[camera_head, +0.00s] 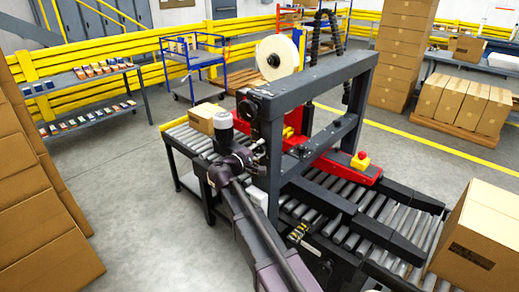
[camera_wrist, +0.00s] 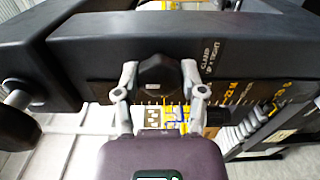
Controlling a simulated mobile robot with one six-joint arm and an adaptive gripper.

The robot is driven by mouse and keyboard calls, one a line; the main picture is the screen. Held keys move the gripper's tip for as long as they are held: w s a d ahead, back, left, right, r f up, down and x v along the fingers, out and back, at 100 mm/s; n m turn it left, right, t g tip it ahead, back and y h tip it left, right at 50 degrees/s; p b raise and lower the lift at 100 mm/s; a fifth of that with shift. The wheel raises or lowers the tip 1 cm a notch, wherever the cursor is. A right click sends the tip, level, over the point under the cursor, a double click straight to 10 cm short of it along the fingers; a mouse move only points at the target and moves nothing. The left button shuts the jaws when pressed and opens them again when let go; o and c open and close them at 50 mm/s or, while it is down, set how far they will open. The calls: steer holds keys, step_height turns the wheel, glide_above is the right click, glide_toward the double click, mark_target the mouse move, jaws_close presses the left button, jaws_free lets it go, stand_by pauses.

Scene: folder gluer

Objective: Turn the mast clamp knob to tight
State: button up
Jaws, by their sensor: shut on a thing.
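The mast clamp knob (camera_wrist: 157,76) is a black, faceted knob on the dark mast in the wrist view. Small white lettering with "CLAMP" and "TIGHT" is printed to its right. My gripper (camera_wrist: 159,80) has one grey finger on each side of the knob and is shut on it. A small pale mark shows at the knob's lower edge. In the head view my arm reaches to the near post of the dark machine frame (camera_head: 318,84), and the arm and wrist hide the gripper's fingertips there.
A yellow scale with numbers runs along the mast in the wrist view. A carton (camera_head: 201,118) sits on the roller conveyor behind my wrist. A red and yellow button box (camera_head: 360,161) and a large carton (camera_head: 482,238) are to the right. Open floor lies at left.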

steer(key=shift+w+m, duration=0.15)
steer(key=shift+m, duration=0.25)
steer(key=o, duration=1.1)
steer(key=shift+o, duration=0.2)
steer(key=shift+s, duration=0.2)
steer(key=shift+s+a, duration=0.35)
steer(key=v, duration=1)
steer(key=shift+s+a, duration=0.25)
steer(key=shift+a, duration=0.05)
